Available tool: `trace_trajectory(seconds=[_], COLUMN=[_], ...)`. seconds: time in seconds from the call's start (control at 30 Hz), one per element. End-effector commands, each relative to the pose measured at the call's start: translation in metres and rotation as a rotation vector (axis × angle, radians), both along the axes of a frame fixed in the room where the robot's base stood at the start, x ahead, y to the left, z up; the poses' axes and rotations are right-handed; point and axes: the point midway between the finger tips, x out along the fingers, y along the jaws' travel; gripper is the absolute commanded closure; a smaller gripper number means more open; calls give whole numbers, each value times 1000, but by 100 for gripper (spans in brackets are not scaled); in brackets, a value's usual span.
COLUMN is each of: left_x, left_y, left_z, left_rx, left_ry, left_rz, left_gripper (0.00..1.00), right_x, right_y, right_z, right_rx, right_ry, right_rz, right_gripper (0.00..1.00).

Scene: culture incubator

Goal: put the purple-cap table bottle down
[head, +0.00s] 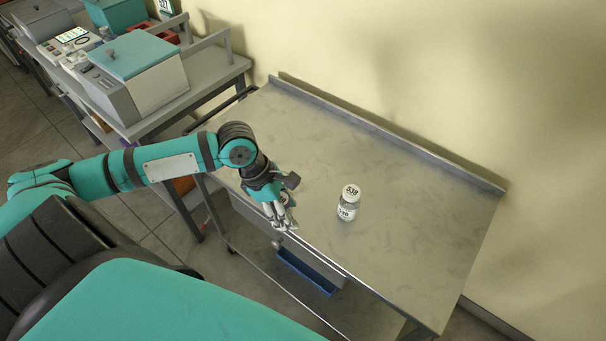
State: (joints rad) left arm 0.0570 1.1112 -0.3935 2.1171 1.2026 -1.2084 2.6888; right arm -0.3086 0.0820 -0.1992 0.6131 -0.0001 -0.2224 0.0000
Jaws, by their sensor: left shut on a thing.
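My left gripper (282,218) is over the near edge of the metal table, pointing down. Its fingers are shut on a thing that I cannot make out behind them. A small clear bottle (347,212) with a white label and a pale cap top, both bearing dark print, stands upright on the table. It is to the right of the gripper and apart from it. No purple cap can be made out. My right gripper is not in view.
The metal table (415,235) has a raised back rim along the wall and wide bare space around the bottle. A drawer (305,258) and a blue tray (305,271) are below its near edge. A bench with lab machines (135,75) stands at upper left.

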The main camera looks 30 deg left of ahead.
Motion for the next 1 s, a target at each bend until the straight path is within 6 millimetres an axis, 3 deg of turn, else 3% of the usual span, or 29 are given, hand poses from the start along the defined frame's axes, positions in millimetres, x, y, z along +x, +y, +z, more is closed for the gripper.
trace_trajectory(seconds=[0.2,0.5,0.83,1.0], left_x=[51,121,150,148], left_y=[14,35,44,44], left_z=[0,-9,-13,-40], left_rx=[-4,-3,-3,-1], left_ry=[-5,-2,1,5], left_rz=[12,9,5,3], left_gripper=[89,89,89,89], right_x=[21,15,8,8], right_y=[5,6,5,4], right_z=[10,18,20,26], right_rx=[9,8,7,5], right_ry=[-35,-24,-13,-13], right_rz=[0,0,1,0], right_gripper=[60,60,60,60])
